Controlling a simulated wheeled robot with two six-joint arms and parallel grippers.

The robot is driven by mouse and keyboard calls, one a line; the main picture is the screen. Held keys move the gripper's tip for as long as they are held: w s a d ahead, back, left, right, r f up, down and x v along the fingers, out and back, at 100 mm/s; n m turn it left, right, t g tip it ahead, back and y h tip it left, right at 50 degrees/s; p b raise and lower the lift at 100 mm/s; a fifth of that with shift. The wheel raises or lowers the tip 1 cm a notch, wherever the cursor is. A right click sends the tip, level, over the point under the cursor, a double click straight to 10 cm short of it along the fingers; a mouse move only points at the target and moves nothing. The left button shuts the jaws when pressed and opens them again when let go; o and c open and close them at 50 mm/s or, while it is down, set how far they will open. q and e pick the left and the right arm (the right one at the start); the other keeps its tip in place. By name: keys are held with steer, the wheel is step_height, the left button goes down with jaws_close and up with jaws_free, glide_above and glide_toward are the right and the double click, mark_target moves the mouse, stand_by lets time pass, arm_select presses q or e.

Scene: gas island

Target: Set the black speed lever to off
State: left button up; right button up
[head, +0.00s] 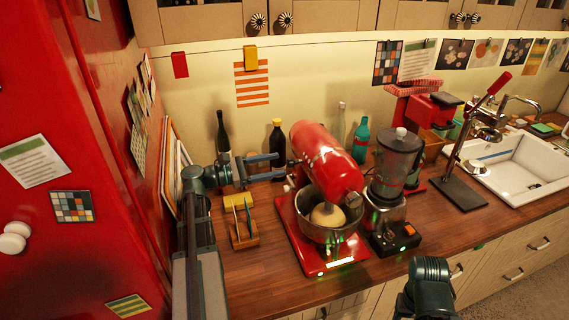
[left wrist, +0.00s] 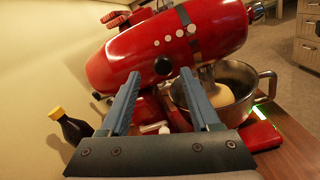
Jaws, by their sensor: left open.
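A red stand mixer (head: 322,158) stands on the wooden counter, with a metal bowl (head: 335,222) under its head. In the left wrist view the mixer (left wrist: 200,40) fills the upper middle, and a black round knob (left wrist: 162,66) shows on its side. I cannot tell for sure whether this knob is the speed lever or how it is set. My left gripper (head: 281,165) is open and empty at the mixer's left side. In the left wrist view its fingers (left wrist: 160,76) point at the mixer, with the knob between the tips. My right gripper is out of view.
A blender (head: 396,160) stands close right of the mixer. Dark bottles (head: 278,145) stand behind my left gripper, and a small wooden holder (head: 243,238) sits in front of it. A red cabinet (head: 60,160) bounds the left. A sink (head: 515,165) is at right.

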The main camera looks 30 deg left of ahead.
arm_select(q)
steer(key=shift+v, duration=1.1)
